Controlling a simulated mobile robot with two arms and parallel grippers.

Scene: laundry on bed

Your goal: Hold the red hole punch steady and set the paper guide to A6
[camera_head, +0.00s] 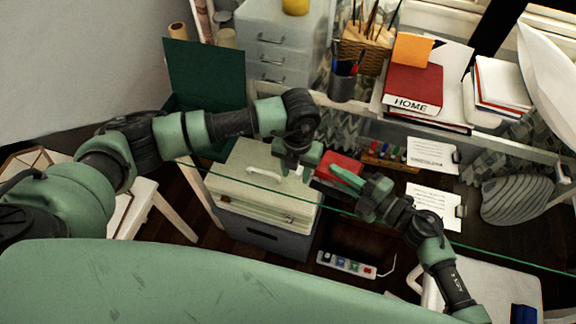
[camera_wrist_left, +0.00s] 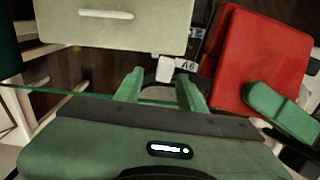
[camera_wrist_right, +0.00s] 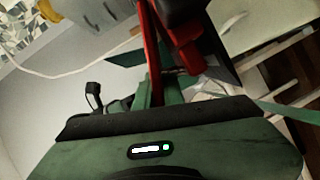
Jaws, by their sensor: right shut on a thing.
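The red hole punch (camera_head: 340,168) is on the glass desk, near its front edge. In the left wrist view the punch (camera_wrist_left: 265,55) fills the upper right, and a label reading A6 (camera_wrist_left: 187,66) and a small white tab (camera_wrist_left: 165,69) show at its left side. My left gripper (camera_head: 297,172) is just left of the punch. Its fingers (camera_wrist_left: 160,92) are apart, with the white tab just beyond the gap; I cannot tell whether they touch it. My right gripper (camera_head: 350,182) is shut on the punch's red part, which also shows in the right wrist view (camera_wrist_right: 151,50).
A cream drawer box (camera_head: 262,182) stands left of the punch. A pen rack (camera_head: 392,155) and paper sheets (camera_head: 432,155) lie to the right. Books (camera_head: 415,85) and a pen cup (camera_head: 342,82) stand behind. A power strip (camera_head: 346,264) lies below the desk.

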